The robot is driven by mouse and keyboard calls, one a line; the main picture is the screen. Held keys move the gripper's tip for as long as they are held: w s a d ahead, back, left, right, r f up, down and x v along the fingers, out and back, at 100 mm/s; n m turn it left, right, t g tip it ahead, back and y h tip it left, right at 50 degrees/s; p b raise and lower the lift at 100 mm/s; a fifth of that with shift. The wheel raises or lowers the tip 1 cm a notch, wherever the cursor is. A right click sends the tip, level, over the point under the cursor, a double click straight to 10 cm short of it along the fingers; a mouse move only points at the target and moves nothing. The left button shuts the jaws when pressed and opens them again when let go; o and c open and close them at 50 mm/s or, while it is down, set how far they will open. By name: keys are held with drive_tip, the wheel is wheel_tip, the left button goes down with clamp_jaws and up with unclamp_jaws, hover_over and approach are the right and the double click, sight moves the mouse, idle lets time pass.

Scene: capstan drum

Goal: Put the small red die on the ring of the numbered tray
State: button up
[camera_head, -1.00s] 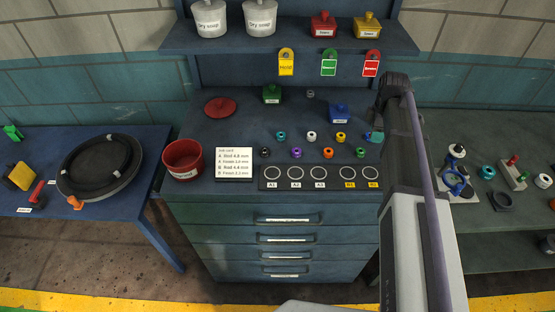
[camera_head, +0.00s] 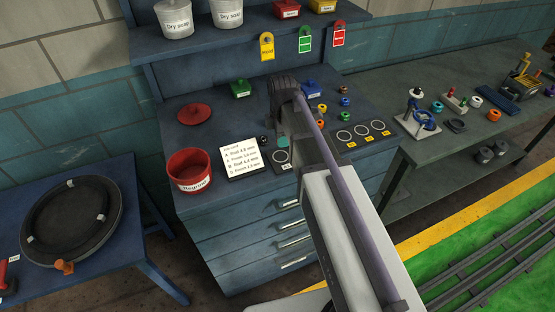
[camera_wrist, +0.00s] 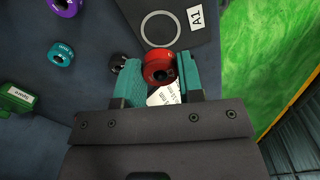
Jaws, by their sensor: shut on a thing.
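My gripper (camera_wrist: 160,86) has two teal fingers shut on a small red die (camera_wrist: 158,67), a round piece with a dark hole. In the head view the teal fingertips (camera_head: 283,142) are at the left end of the numbered tray; the die is hidden there. The dark numbered tray (camera_wrist: 188,40) lies beyond the fingertips in the wrist view. Its white ring (camera_wrist: 161,28) labelled A1 looks empty and is just ahead of the die. More tray rings (camera_head: 343,135) show right of my arm in the head view. My arm hides the tray's middle.
A black die (camera_wrist: 118,63) sits close to the left finger. Teal (camera_wrist: 60,54) and purple (camera_wrist: 64,6) dies lie farther left. A white job card (camera_head: 241,157) and red bin (camera_head: 190,171) stand left of the tray. A green box (camera_head: 240,88) is behind.

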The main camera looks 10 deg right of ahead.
sight(281, 156)
wheel_tip(281, 156, down, 6)
drive_tip(key=b, duration=0.4)
drive_tip(key=shift+a+f, duration=0.1)
drive_tip(key=shift+f, duration=0.15)
drive_tip(key=shift+r, duration=0.25)
drive_tip(key=shift+f, duration=0.2)
drive_tip(key=o, duration=1)
drive_tip(key=shift+c, duration=0.2)
wheel_tip(281, 156, up, 13)
drive_tip(key=p, duration=1.2)
drive_tip(key=shift+f, duration=0.15)
drive_tip(key=shift+s+f, duration=0.15)
drive_tip(key=shift+s, duration=0.15)
drive_tip(key=s+m, duration=1.4)
drive_tip(key=m, duration=0.3)
drive_tip(key=shift+s+m, duration=0.2)
drive_tip(key=shift+m, duration=0.1)
